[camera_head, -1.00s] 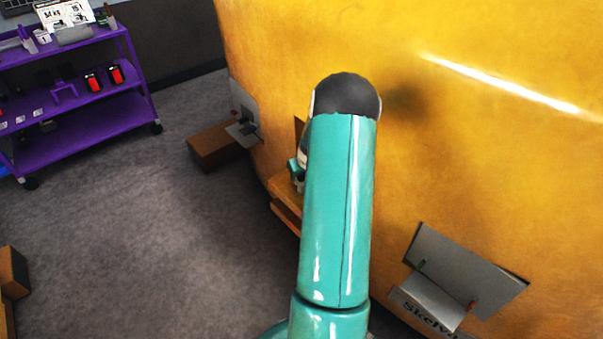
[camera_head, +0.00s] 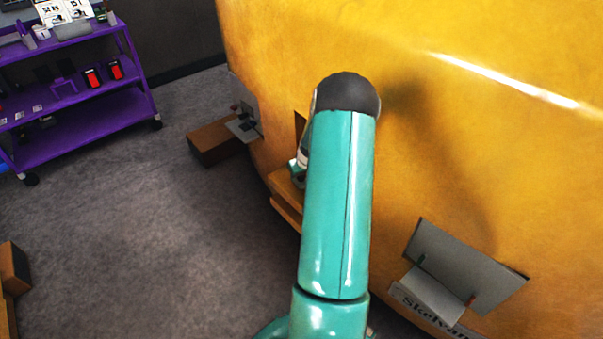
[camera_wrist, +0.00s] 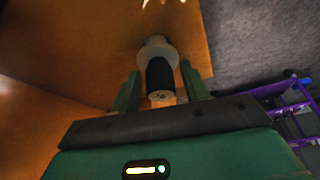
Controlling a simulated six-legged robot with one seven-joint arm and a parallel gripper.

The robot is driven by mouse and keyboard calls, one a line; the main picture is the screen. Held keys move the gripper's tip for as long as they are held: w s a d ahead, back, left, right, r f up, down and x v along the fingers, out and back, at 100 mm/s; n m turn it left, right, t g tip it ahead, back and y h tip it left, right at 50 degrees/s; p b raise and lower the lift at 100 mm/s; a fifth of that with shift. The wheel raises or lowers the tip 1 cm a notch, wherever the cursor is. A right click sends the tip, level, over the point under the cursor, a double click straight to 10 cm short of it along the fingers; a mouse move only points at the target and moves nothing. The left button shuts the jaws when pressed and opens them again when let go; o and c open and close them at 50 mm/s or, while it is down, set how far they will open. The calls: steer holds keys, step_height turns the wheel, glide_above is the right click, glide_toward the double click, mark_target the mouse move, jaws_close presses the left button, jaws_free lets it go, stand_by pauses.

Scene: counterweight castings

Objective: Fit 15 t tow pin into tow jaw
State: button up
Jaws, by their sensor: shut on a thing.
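In the wrist view my gripper (camera_wrist: 160,92) has its two green fingers on either side of the tow pin (camera_wrist: 158,50). The pin shows a pale grey collar and a dark, black-banded end that faces the camera. My gripper is shut on it. An orange-brown surface lies just beyond the pin; I cannot tell whether the pin touches it or is inside an opening. In the head view my teal arm hides most of the gripper and the pin. The tow jaw (camera_head: 287,212) seems to be the orange block low on the yellow casting, partly behind my arm.
The large yellow casting (camera_head: 480,120) fills the right side. Grey brackets (camera_head: 450,270) stick out from it at lower right. A brown block (camera_head: 215,142) juts out at left. A purple cart (camera_head: 85,115) stands at upper left. Grey floor (camera_head: 130,220) is clear between.

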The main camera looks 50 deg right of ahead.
steer(key=shift+f, duration=0.9)
steer(key=o, duration=1.2)
steer(key=shift+c, duration=0.2)
steer(key=shift+f, duration=0.15)
steer(key=shift+s+r, duration=0.1)
steer(key=shift+r, duration=0.3)
steer(key=v, duration=1.3)
steer(key=shift+a, duration=0.15)
